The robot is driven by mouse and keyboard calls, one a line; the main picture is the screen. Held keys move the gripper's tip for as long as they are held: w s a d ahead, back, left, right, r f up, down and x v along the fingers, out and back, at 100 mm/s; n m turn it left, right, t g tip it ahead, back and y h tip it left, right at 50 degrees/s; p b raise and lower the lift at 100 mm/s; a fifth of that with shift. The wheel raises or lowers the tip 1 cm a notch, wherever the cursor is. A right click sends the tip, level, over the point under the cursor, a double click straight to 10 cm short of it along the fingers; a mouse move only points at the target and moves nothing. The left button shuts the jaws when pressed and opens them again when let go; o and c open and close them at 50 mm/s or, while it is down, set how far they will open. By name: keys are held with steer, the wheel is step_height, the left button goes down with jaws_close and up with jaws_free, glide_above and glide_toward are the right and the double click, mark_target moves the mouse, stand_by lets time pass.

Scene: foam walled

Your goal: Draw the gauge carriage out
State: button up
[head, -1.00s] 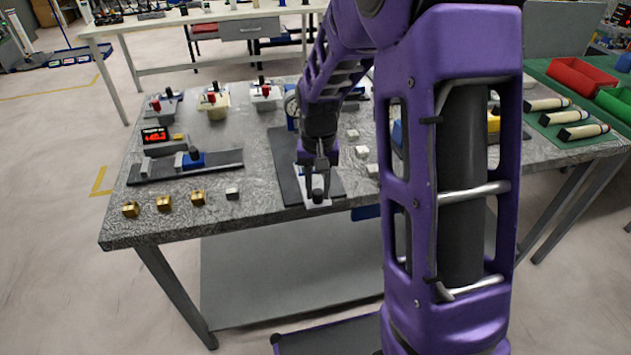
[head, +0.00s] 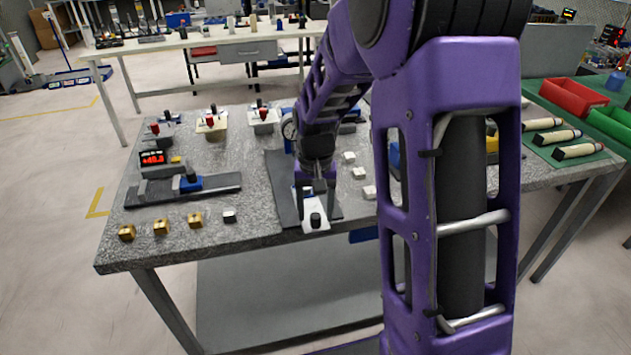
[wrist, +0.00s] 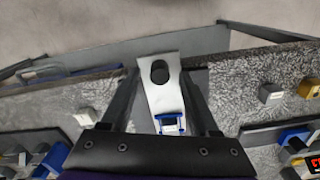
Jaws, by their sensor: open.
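The gauge carriage (head: 314,224) is a pale metal plate with a round black knob at the front end of a dark base (head: 286,190). In the wrist view the carriage plate (wrist: 162,95) carries the dark knob and a blue part, and its knob end reaches the table's front edge. My gripper (head: 316,203) is open above and just behind the knob. In the wrist view its fingers stand apart, one on each side of the plate, and my gripper (wrist: 160,88) holds nothing. A dial gauge (head: 289,128) stands at the back of the base, partly hidden by my arm.
Small pale blocks (head: 359,173) lie right of the base. Brass blocks (head: 161,227) and a grey block (head: 229,216) lie front left. A fixture with a blue slide (head: 190,182) and a red display (head: 153,157) stand behind them. Free floor lies before the table.

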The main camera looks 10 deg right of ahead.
step_height(320, 180, up, 17)
steer(key=p, duration=0.2)
steer(key=shift+f, duration=0.15)
